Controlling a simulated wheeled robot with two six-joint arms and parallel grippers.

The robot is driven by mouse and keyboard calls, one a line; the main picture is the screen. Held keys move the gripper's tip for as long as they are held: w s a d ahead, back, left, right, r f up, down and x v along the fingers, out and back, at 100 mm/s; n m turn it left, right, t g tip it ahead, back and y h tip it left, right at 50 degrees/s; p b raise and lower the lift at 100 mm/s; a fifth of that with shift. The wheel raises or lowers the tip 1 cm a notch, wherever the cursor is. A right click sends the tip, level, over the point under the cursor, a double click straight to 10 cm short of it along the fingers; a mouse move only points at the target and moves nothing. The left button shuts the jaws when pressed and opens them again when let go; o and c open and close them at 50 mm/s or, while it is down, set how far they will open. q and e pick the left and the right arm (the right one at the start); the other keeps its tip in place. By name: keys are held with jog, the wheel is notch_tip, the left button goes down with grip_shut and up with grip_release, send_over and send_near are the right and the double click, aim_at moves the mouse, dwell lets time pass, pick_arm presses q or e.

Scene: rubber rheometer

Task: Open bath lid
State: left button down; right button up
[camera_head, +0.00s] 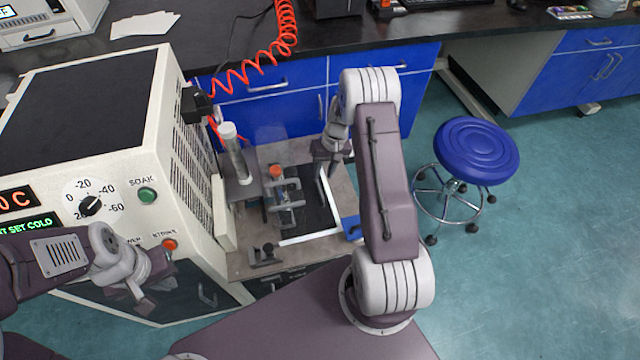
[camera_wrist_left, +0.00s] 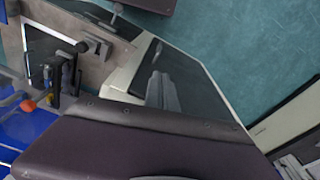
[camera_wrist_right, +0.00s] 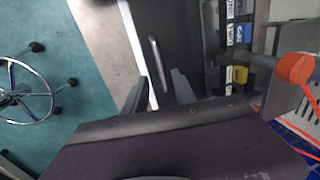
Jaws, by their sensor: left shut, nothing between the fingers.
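The bath lid looks to be the dark flat panel (camera_head: 318,215) on the bench top, beside a white edge strip. In the right wrist view, the dark panel (camera_wrist_right: 178,25) carries a slim grey bar handle (camera_wrist_right: 155,55). My right gripper (camera_head: 328,176) is over the panel's far end, pointing down. In the right wrist view, its two fingers (camera_wrist_right: 163,90) are apart and empty, with the handle beyond their tips; contact is not clear. My left gripper (camera_head: 150,295) is shut and empty, low in front of the white instrument, away from the panel. Its fingers (camera_wrist_left: 158,82) also show together in the left wrist view.
A white instrument (camera_head: 150,110) with a dial and buttons stands at the left. A clamp fixture with an orange knob (camera_head: 275,172) and a clear cylinder (camera_head: 232,150) stand beside the panel. A red coiled hose (camera_head: 250,70) hangs behind. A blue stool (camera_head: 463,150) stands at the right.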

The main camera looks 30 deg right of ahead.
aim_at(319, 185)
jog(key=f, duration=0.2)
jog(key=a+f+b, duration=0.1)
jog(key=f, duration=0.2)
jog(key=shift+w+f, duration=0.15)
grip_shut()
dwell(1.2)
